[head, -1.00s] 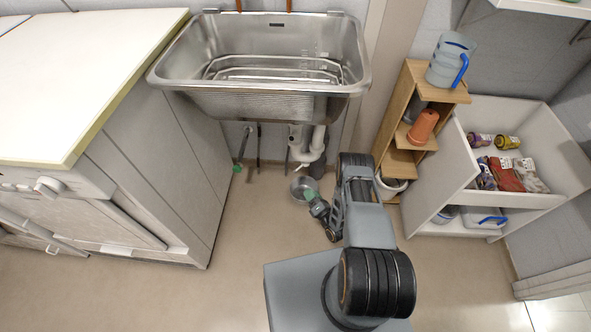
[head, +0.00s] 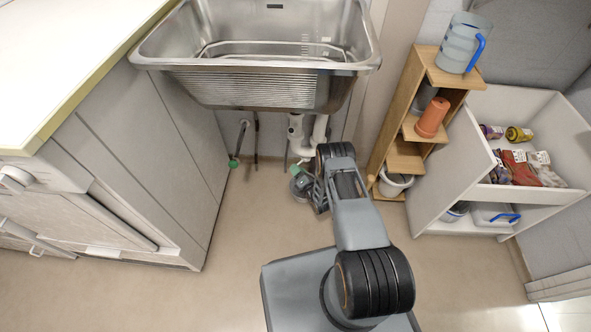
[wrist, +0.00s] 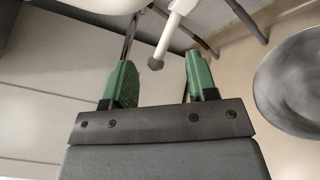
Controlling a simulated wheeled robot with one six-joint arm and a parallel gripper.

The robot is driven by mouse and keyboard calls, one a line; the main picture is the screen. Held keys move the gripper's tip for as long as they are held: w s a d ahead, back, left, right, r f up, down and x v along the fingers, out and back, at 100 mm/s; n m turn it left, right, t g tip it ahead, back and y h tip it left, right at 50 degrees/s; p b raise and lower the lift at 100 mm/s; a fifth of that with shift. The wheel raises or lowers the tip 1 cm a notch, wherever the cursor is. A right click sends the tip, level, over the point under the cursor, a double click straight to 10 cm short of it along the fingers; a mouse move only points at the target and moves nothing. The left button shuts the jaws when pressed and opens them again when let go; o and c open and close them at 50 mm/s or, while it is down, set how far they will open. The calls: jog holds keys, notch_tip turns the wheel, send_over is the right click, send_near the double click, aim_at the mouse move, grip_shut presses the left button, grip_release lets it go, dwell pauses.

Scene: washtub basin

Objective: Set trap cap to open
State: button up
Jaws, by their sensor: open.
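The white drain trap (head: 297,136) hangs under the steel basin in the head view. I cannot make out its cap clearly there. In the wrist view a thin white stem (wrist: 174,35) ends in a dark grey knob (wrist: 155,64), just beyond and between my fingertips; I cannot tell whether this is the trap cap. My gripper (wrist: 160,75) is open, with two green fingers apart and nothing between them. In the head view my gripper (head: 299,175) is low under the basin, below the trap and partly hidden by my arm.
The steel basin (head: 255,85) overhangs from above. A grey cabinet (head: 165,150) is on the left, a wooden shelf (head: 405,157) on the right. The floor in front is clear.

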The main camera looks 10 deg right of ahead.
jog(key=shift+x, duration=1.3)
jog(key=shift+c, duration=0.3)
grip_shut()
